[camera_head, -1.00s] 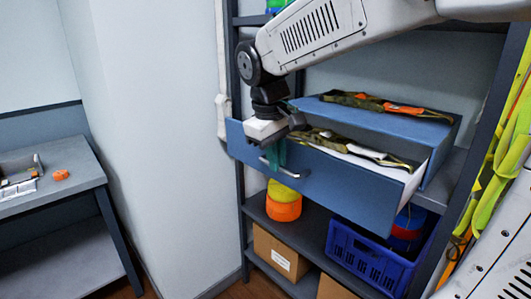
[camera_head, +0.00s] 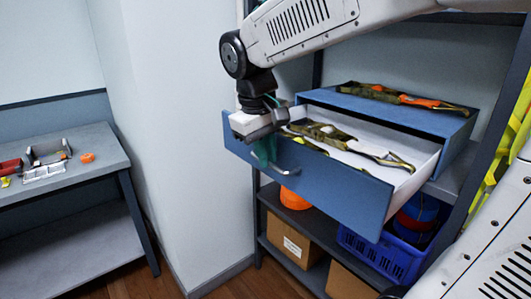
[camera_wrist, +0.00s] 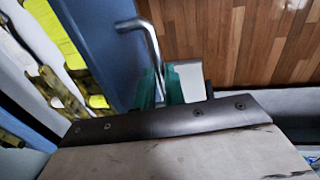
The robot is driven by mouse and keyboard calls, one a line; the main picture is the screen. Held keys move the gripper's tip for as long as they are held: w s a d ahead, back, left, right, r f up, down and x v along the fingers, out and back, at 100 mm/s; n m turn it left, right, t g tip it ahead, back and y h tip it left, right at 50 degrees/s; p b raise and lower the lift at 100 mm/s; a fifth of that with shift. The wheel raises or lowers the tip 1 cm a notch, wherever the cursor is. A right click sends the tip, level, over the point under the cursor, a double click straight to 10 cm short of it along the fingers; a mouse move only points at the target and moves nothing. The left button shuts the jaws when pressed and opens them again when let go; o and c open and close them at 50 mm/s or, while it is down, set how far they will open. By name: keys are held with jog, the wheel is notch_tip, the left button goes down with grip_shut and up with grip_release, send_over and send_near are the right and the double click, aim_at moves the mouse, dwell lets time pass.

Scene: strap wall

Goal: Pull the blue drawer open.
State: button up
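The blue drawer (camera_head: 335,192) is pulled well out of its blue case (camera_head: 400,112), with its white inside in view. Camouflage and olive straps (camera_head: 345,140) lie in it. My gripper (camera_head: 266,158) is at the front panel, at the left part of the grey bar handle (camera_head: 298,173). In the wrist view the handle (camera_wrist: 153,45) runs down between the green fingertips (camera_wrist: 160,90), which look closed around it. The exact contact is partly hidden. The drawer's blue front (camera_wrist: 100,30) fills the upper left there.
Straps with orange parts (camera_head: 405,98) lie on the case. Below are an orange item (camera_head: 293,200), a cardboard box (camera_head: 290,247) and a blue crate (camera_head: 375,255). A grey table (camera_head: 75,180) stands left. A white wall (camera_head: 190,140) is close left of the drawer.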

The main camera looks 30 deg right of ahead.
jog(key=o, duration=0.4)
jog(key=shift+c, duration=0.2)
notch_tip(320, 180, up, 8)
jog(key=a, duration=0.1)
jog(key=shift+a+f, duration=0.15)
jog(key=shift+a, duration=0.05)
jog(key=shift+s, duration=0.15)
jog(key=s+f+m+y, duration=0.1)
jog(key=s+f, duration=0.5)
jog(key=s, duration=0.2)
jog(key=s+f+t+y, duration=0.1)
jog(key=s+f, duration=0.5)
jog(key=s, duration=0.3)
jog(key=shift+s+a+f+m, duration=0.15)
jog(key=shift+f+m, duration=0.15)
jog(key=shift+m, duration=0.1)
